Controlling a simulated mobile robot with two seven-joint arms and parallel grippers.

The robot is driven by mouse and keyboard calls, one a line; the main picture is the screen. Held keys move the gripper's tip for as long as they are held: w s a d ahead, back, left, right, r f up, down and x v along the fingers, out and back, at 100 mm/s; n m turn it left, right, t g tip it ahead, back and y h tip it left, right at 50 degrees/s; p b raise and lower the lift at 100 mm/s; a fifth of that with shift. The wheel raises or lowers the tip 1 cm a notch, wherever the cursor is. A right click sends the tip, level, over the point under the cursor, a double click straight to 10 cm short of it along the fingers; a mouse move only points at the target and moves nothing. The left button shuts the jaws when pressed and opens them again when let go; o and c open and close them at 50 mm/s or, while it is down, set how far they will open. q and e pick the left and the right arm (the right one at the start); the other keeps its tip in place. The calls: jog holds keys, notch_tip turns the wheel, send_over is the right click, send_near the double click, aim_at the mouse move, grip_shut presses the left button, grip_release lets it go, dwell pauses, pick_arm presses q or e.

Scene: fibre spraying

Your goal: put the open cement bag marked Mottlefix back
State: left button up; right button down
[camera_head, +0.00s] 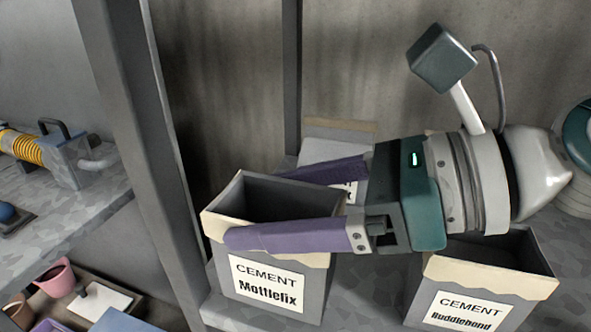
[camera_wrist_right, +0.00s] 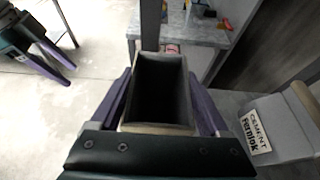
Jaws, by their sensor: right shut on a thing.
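The open cement bag marked Mottlefix (camera_head: 268,290) is grey with a cream folded rim and a dark open top. My right gripper (camera_head: 256,206) is shut on it, one purple finger along its front and the other behind. The bag is roughly upright at the left end of the grey shelf (camera_head: 362,290); whether its base touches the shelf is hard to tell. In the right wrist view the bag (camera_wrist_right: 160,128) sits between both fingers. My left gripper (camera_wrist_right: 58,62) shows at the upper left there, fingers apart and empty.
An open Ruddlebond bag (camera_head: 470,305) stands right of the Mottlefix bag, with a gap between. Another bag (camera_head: 340,130) stands behind my right gripper, partly hidden. A grey post (camera_head: 150,150) rises close on the left. A lower-left shelf (camera_head: 60,205) holds a yellow-hosed tool (camera_head: 60,155).

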aim_at(301, 203)
jog(key=shift+w+d+f+b, duration=0.25)
jog(key=shift+w+f, duration=0.35)
jog(key=shift+w, duration=0.15)
jog(key=shift+w+d+f+b, duration=0.2)
jog(key=shift+w+f+b, duration=0.1)
jog(key=shift+w+f, duration=0.35)
jog(key=shift+w+d+f+b, duration=0.25)
jog(key=shift+w+f, duration=0.25)
jog(key=shift+w, duration=0.3)
jog(key=shift+f, duration=0.15)
grip_release()
jog(key=shift+d+r, duration=0.3)
jog(key=v, duration=1.1)
jog(key=shift+s+p, duration=0.2)
jog(key=shift+p, duration=0.25)
jog(key=shift+d+r, duration=0.1)
jog(key=shift+d, duration=0.05)
